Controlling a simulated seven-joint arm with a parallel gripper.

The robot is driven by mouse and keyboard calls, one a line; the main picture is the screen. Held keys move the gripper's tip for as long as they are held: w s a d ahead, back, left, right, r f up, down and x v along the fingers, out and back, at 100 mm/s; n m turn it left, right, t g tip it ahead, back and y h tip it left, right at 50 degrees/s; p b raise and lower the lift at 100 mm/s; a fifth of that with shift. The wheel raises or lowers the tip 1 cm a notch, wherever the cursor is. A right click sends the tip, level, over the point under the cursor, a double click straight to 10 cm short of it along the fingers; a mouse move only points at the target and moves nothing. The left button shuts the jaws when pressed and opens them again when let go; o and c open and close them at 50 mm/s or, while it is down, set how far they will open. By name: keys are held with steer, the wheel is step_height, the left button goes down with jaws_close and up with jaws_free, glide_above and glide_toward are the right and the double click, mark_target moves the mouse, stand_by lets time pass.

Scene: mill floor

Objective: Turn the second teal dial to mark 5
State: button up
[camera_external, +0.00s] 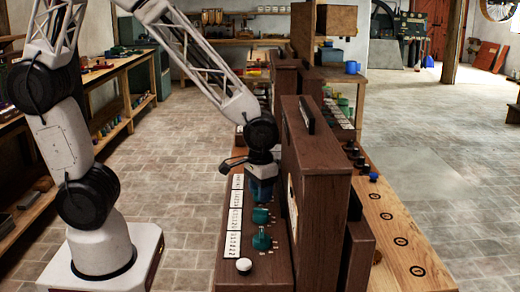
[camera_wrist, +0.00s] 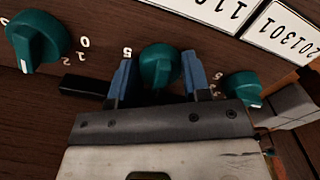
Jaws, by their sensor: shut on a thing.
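A row of teal dials is set in a dark wooden panel. In the wrist view, the middle teal dial (camera_wrist: 160,65) sits between the two blue fingers of my gripper (camera_wrist: 158,76), which is shut on it. A printed 5 shows beside the left finger. The dial's pointer is hidden. The left teal dial (camera_wrist: 37,38) has a white pointer tip at its lower end and marks 0, 1 and 2 beside it. The right teal dial (camera_wrist: 243,88) is partly covered by my gripper. In the external view, my gripper (camera_external: 262,190) points down at the panel, beyond two teal dials (camera_external: 261,215) (camera_external: 262,240).
White number plates (camera_external: 236,215) run along the panel's left side. A white knob (camera_external: 244,265) is at the near end. A tall wooden cabinet (camera_external: 315,170) rises close to the right of my gripper. A black bar (camera_wrist: 82,86) lies beside the left finger.

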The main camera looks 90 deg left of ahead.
steer(key=m, duration=0.4)
steer(key=shift+m, duration=0.3)
steer(key=m, duration=1)
steer(key=shift+m, duration=2.3)
steer(key=o, duration=0.7)
steer(key=shift+c, duration=0.2)
steer(key=shift+r, duration=0.15)
